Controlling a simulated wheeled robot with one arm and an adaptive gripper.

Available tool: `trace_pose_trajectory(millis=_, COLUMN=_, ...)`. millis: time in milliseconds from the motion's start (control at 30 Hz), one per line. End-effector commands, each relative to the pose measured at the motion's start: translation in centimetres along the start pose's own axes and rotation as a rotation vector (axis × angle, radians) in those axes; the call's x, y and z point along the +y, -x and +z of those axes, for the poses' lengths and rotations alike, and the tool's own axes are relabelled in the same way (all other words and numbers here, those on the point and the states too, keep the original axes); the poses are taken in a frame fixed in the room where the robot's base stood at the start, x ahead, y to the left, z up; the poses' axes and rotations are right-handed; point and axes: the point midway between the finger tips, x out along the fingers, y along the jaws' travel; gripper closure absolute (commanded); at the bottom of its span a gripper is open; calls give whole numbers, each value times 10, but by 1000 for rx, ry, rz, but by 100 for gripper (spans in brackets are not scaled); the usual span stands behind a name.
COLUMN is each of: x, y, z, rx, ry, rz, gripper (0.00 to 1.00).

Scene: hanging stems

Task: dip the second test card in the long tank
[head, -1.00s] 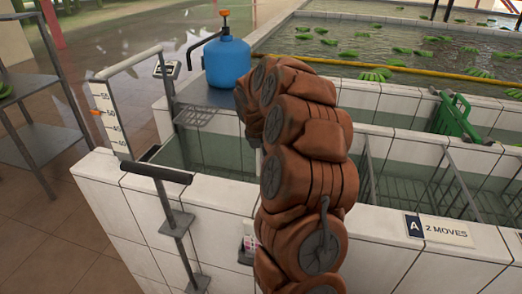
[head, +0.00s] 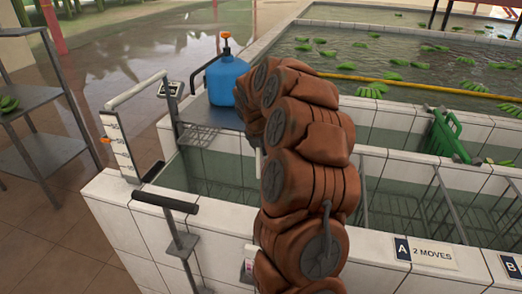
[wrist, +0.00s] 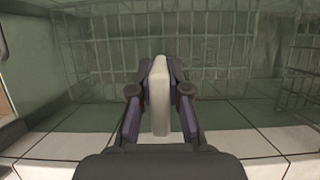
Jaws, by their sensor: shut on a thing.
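In the wrist view my gripper (wrist: 160,92) is shut on a pale, upright slab seen edge-on, which I take to be the test card (wrist: 160,110). Below it is a tiled tank with greenish water and wire racks (wrist: 100,55). In the head view the near tank's white tiled rim (head: 380,236) runs left to right in front of me. My brown padded arm reaches over it and hides the gripper. A thin pale strip shows at the arm's left edge; I cannot tell if it is the card. Whether the card touches water is unclear.
A blue jug (head: 228,82) stands on a ledge at the tank's far left. A scale post (head: 120,146) and a black-handled bar (head: 166,202) stand at the left end. Signs A (head: 425,252) and B mark the front rim.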

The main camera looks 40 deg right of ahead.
Motion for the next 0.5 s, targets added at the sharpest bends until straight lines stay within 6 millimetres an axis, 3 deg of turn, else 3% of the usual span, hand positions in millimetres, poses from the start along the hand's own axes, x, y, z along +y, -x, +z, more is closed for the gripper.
trace_pose_trajectory(millis=500, x=0, y=51, z=22, rx=-2, ry=0, rz=1, gripper=100)
